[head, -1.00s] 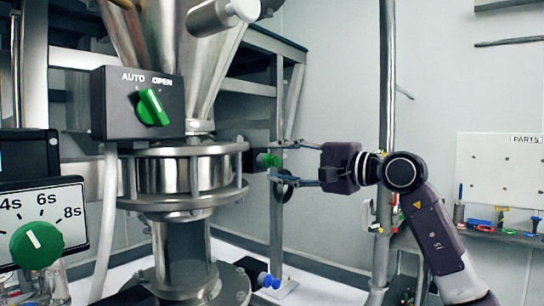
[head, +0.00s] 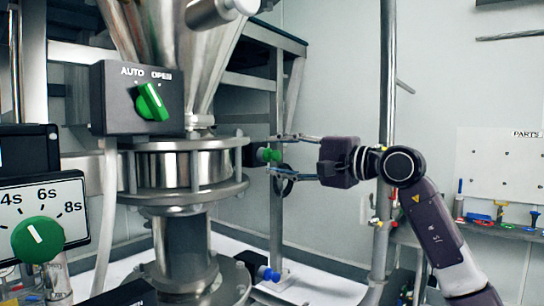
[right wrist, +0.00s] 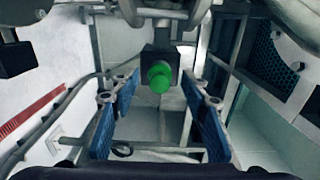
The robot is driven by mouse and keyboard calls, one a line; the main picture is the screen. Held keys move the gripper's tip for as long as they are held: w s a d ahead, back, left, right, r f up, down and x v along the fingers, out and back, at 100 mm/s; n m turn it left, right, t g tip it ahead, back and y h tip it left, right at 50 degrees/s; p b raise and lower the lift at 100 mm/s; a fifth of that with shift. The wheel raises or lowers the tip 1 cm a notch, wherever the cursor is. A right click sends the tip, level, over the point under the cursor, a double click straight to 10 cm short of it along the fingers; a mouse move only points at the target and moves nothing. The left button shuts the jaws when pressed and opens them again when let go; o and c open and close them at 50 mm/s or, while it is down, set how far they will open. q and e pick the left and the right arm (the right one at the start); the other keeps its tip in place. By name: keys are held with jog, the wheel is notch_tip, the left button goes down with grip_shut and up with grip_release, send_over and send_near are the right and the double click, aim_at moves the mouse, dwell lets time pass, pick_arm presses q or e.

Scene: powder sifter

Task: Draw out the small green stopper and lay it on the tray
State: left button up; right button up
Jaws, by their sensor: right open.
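The small green stopper (head: 272,156) sticks out sideways from a dark block on the right of the steel sifter body. It also shows in the right wrist view (right wrist: 159,78), seated in its black block. My right gripper (head: 277,155) is open, with one finger above and one below the stopper's level in the head view. In the right wrist view the blue finger pads (right wrist: 159,92) stand left and right of the stopper with gaps, not touching it. I cannot make out the tray for certain. My left gripper is not in view.
A blue stopper (head: 268,274) sits lower on the sifter. A black box with a green AUTO/OPEN knob (head: 151,102) and a timer dial (head: 38,239) stand left. A ledge (head: 480,231) with several coloured parts lies under the PARTS board at right. A steel post (head: 387,80) stands behind my right arm.

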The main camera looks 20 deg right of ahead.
aim_at(279, 157)
dwell(0.3)
grip_shut()
jog(key=shift+d, duration=0.1)
jog(key=shift+s+f+b, duration=0.1)
jog(key=shift+f+b, duration=0.05)
jog(key=shift+b, duration=0.15)
jog(key=shift+b+v, duration=0.3)
jog(key=shift+v, duration=0.95)
jog(key=shift+d, duration=0.1)
jog(key=shift+s, duration=0.15)
jog(key=shift+b+v, duration=0.65)
jog(key=shift+v, duration=0.75)
